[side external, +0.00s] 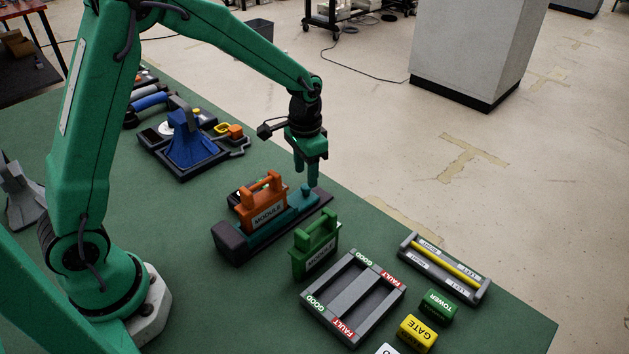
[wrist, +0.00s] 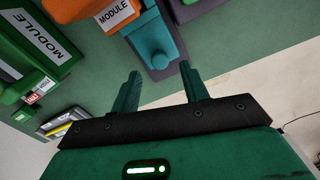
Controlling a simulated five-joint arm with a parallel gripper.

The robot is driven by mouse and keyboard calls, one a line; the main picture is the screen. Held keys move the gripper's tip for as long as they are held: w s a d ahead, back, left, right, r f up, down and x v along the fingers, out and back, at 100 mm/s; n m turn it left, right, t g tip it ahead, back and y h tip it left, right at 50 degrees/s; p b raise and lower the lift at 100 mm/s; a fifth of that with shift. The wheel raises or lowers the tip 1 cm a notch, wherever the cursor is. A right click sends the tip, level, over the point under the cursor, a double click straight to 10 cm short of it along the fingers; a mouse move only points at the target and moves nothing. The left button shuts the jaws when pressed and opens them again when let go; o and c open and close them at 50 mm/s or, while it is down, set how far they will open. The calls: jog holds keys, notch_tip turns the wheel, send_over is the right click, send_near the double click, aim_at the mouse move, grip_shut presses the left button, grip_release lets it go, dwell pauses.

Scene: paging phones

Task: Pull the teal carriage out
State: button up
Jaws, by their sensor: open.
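The teal carriage (side external: 266,231) lies in a dark grey rail with rounded end blocks (side external: 233,243). It carries an upright orange module (side external: 261,203) with a handle and a MODULE label. A round teal knob (side external: 306,192) stands at the carriage's far end; it also shows in the wrist view (wrist: 160,60). My gripper (side external: 307,180) is open and empty, pointing down close to the knob. In the wrist view, the knob appears between and just beyond the fingertips of my gripper (wrist: 163,70). I cannot tell whether a finger touches it.
A green module (side external: 316,245) stands right of the rail. Beyond it are a grey GOOD/FAULT tray (side external: 398,291), a rack with a yellow bar (side external: 445,262), and green TOWER (side external: 438,304) and yellow GATE (side external: 416,333) blocks. A blue device (side external: 190,142) sits on a tray at left.

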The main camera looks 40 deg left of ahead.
aim_at(306, 186)
jog(key=shift+f, duration=1.55)
jog(key=shift+c, duration=0.5)
grip_shut()
